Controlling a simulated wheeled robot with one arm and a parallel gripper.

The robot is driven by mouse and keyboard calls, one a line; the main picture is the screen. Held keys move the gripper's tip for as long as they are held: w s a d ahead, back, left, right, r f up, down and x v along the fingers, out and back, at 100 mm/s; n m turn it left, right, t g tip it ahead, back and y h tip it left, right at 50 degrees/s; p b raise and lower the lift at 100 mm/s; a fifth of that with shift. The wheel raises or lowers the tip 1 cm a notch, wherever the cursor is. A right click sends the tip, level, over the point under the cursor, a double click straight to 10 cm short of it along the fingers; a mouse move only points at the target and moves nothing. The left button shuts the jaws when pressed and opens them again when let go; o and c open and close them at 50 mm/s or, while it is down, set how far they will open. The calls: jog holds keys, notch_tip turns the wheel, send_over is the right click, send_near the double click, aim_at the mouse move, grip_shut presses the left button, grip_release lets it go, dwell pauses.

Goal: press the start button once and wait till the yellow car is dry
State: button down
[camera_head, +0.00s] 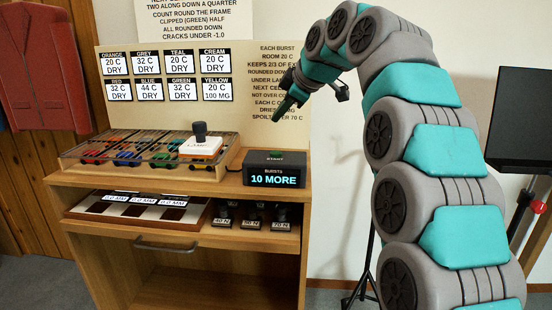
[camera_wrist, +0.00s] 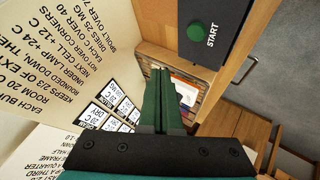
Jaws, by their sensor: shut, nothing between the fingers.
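The start button is a green round cap (camera_wrist: 195,32) on a dark box, lettered START in the wrist view. In the head view the box (camera_head: 275,170) stands on the bench top, its display reading BURSTS 10 MORE. My gripper (camera_head: 281,112) is above the box, pointing down and left; its green fingers (camera_wrist: 160,72) are shut and empty, apart from the button. The yellow panel (camera_head: 217,90) reads 20 C, 100 MG. I cannot make out the yellow car. A white lamp block (camera_head: 201,146) with a dark knob sits on the right of the car rack (camera_head: 150,152) and hides part of it.
The other panels, such as orange (camera_head: 113,63) and blue (camera_head: 149,90), read DRY. A rules board stands behind the bench. A lower shelf holds a tray (camera_head: 135,213) and weights marked in N (camera_head: 251,218). A dark screen (camera_head: 522,115) stands at right.

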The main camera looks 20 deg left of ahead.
aim_at(280, 154)
jog(key=shift+f+b, duration=2.1)
jog(key=shift+f, duration=1.05)
jog(key=shift+f, duration=0.1)
jog(key=shift+f+b, duration=0.3)
jog(key=shift+b, duration=0.1)
jog(key=shift+f+b, duration=0.4)
jog(key=shift+f, duration=0.05)
jog(key=shift+r, duration=0.1)
jog(key=shift+r+p, duration=0.55)
jog(key=shift+r, duration=0.2)
jog(key=shift+r, duration=0.15)
jog(key=shift+r+p, duration=1.95)
jog(key=shift+r, duration=0.45)
